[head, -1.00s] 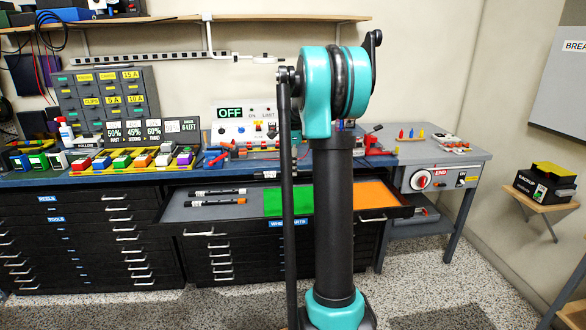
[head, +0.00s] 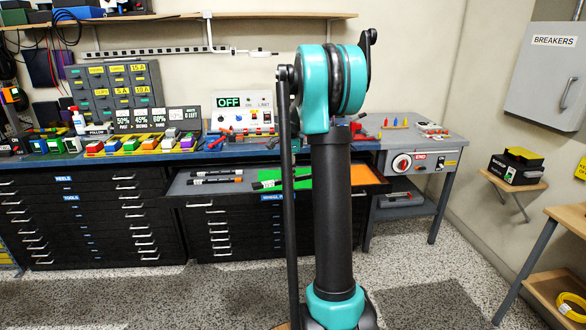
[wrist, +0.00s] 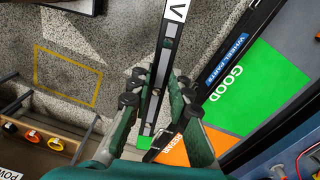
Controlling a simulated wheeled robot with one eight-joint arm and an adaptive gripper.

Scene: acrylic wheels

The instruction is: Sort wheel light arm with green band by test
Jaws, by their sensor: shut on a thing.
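My gripper (wrist: 155,93) is shut on a wheel light arm (wrist: 174,22), a long dark bar with a pale strip and a white end marked with a black letter. The bar runs up the wrist view between the fingers. In the head view, a dark bar with white marks (head: 266,184), probably this arm, shows in front of the drawer's green part. My column hides my gripper there. The open drawer (head: 172,190) has a green area labelled GOOD (wrist: 240,88) and an orange repair area (wrist: 170,151).
The bench holds a test panel reading OFF (head: 230,101) and several coloured blocks. A grey table with a red dial (head: 402,162) stands right of the drawer. A shelf unit (head: 552,287) is at the lower right. The speckled floor before the drawers is clear.

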